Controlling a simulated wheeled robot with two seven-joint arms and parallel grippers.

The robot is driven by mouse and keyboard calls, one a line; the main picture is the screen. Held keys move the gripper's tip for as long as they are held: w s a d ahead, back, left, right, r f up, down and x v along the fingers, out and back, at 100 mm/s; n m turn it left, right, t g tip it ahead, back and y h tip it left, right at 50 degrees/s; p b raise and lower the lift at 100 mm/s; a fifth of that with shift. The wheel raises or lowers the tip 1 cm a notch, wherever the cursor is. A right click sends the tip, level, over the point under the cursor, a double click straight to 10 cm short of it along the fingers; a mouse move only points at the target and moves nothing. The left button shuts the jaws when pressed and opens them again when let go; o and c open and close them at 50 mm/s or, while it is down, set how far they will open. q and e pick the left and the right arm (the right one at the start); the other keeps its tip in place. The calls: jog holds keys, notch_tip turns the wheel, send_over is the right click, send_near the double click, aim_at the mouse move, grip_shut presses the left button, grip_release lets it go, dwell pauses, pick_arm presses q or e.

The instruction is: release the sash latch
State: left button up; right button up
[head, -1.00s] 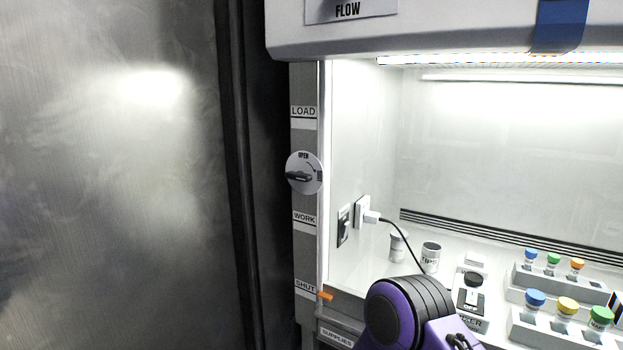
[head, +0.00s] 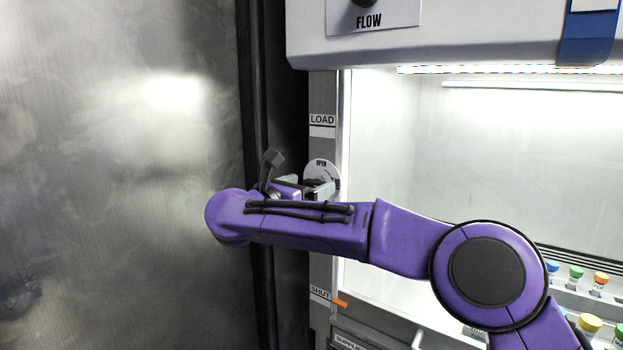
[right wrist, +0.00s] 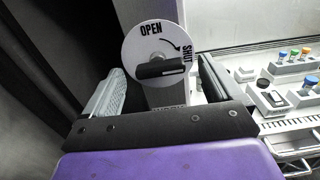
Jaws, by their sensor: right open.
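The sash latch (head: 321,167) is a round white dial on the grey post left of the hood opening, partly hidden by my right arm in the head view. In the right wrist view the dial (right wrist: 150,38) shows OPEN at the top, SHUT at the right and a curved arrow. Its black handle (right wrist: 163,70) lies nearly level, pointing right. My right gripper (right wrist: 160,85) is open, its fingers apart on either side of the handle in that picture. I cannot tell if they touch it. In the head view the right gripper (head: 322,188) is at the dial. My left gripper is out of view.
A metal panel (head: 110,120) fills the left. Capped vials (head: 576,272) stand inside the hood at right. The FLOW panel (head: 372,15) is above.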

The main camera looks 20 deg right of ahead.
jog(key=shift+x, duration=1)
jog(key=c, duration=1.1)
jog(key=shift+o, duration=0.2)
jog(key=shift+n, duration=0.3)
jog(key=n, duration=0.1)
jog(key=n+p, duration=0.1)
jog(key=n, duration=0.1)
jog(key=shift+w+a+r+n, duration=0.1)
jog(key=shift+a+n, duration=0.05)
jog(key=shift+n, duration=0.15)
jog(key=n+p, duration=0.2)
jog(key=n, duration=0.2)
jog(key=shift+w+a+n, duration=0.1)
jog(key=shift+n, duration=0.2)
jog(key=n+p, duration=0.4)
jog(key=n, duration=0.1)
jog(key=shift+w, duration=0.1)
jog(key=shift+f+n+p, duration=0.1)
jog(key=shift+n+p, duration=0.55)
jog(key=shift+n, duration=0.35)
jog(key=shift+f+n+p, duration=0.15)
jog(key=shift+n+p, duration=0.5)
jog(key=shift+n, duration=0.35)
